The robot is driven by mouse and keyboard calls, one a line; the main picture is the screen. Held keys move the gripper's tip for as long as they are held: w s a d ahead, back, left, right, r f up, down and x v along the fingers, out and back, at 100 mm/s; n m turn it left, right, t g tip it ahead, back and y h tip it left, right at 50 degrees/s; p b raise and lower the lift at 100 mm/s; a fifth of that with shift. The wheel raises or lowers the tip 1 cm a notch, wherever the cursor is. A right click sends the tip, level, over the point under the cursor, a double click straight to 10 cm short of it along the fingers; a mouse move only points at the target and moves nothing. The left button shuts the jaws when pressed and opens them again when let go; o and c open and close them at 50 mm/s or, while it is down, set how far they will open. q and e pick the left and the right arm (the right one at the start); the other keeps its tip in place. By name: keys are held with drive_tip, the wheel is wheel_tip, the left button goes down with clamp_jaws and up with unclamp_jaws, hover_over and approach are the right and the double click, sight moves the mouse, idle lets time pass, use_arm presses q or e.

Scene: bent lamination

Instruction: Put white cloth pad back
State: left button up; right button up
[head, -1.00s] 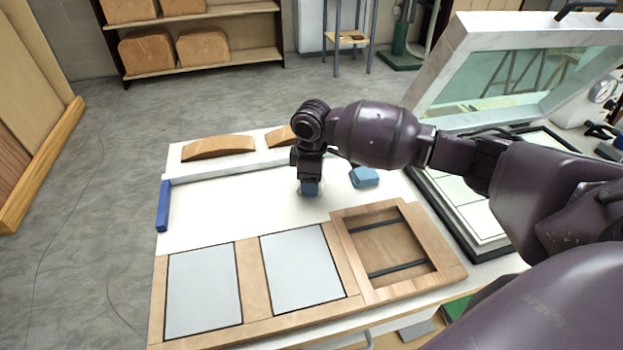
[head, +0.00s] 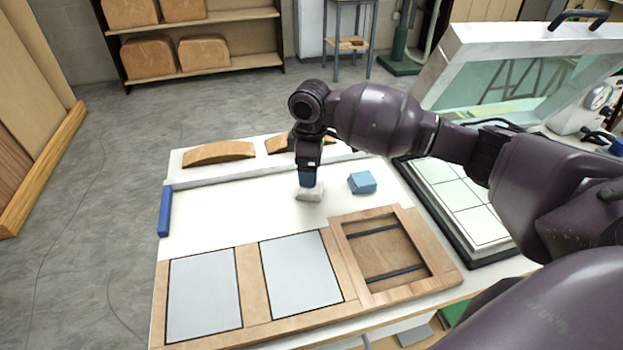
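The white cloth pad (head: 311,193) is a small off-white block at the middle of the white work surface (head: 235,208). My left gripper is not in view.
A wooden frame (head: 352,245) along the front holds two grey panels (head: 205,294) and an open wooden recess. A blue bar (head: 165,212) lies at the left edge. Curved wooden pieces (head: 219,153) sit at the back. A lidded press (head: 470,205) stands right.

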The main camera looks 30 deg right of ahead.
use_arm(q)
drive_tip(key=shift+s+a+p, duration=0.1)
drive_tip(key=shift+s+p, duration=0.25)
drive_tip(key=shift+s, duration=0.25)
use_arm(e)
wheel_tip(320, 180, up, 6)
drive_tip(key=shift+f, duration=0.1)
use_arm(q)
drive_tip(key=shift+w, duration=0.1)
